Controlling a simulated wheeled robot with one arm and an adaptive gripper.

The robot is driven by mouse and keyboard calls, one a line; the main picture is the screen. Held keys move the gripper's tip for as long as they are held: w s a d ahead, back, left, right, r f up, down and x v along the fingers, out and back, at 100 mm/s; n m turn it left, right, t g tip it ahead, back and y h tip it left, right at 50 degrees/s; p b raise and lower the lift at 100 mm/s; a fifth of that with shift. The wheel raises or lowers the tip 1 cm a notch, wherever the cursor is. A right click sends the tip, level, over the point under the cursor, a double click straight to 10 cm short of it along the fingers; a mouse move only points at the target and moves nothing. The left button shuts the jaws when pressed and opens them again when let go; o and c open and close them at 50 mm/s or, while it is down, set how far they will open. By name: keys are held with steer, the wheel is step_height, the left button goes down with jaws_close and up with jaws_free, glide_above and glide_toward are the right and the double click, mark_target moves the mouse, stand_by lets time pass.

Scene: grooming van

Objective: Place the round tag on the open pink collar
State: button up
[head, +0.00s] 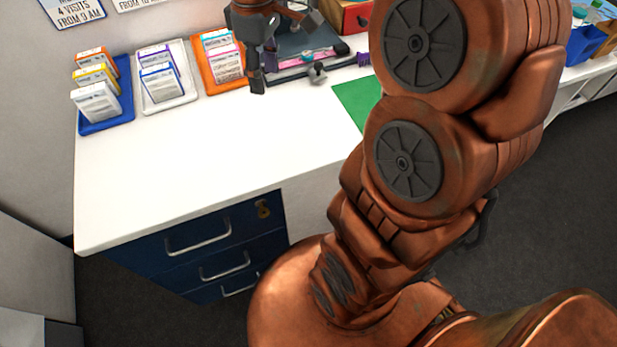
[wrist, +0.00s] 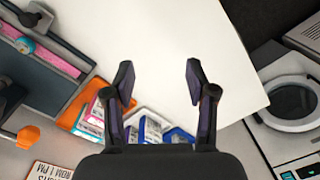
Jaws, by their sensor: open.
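The pink collar (head: 294,60) is a flat strip lying along a dark grey tray-like stand at the back of the white counter. The strip also shows at the upper left of the wrist view (wrist: 58,61). A small teal round piece (wrist: 25,45) sits on or against the strip; I cannot tell whether it is the round tag. My gripper (wrist: 158,80) is open, with nothing between its fingers. In the head view my gripper (head: 263,73) hangs over the counter, just left of the stand.
A grey knob (head: 318,73) stands at the stand's front edge. Blue (head: 122,112), white and orange trays of cards line the wall at left. The counter's (head: 200,150) front is clear.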

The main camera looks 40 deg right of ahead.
steer(key=s+a+f+m, duration=0.2)
steer(key=s+f, duration=0.1)
steer(key=s, duration=0.4)
steer(key=s+a+f+m, duration=0.2)
steer(key=s+f, duration=0.1)
steer(key=s, duration=0.4)
steer(key=s+a+f+m+g, duration=0.1)
steer(key=s+a+f+m, duration=0.1)
steer(key=s, duration=0.5)
steer(key=shift+f+m, duration=0.4)
steer(key=shift+m, duration=0.1)
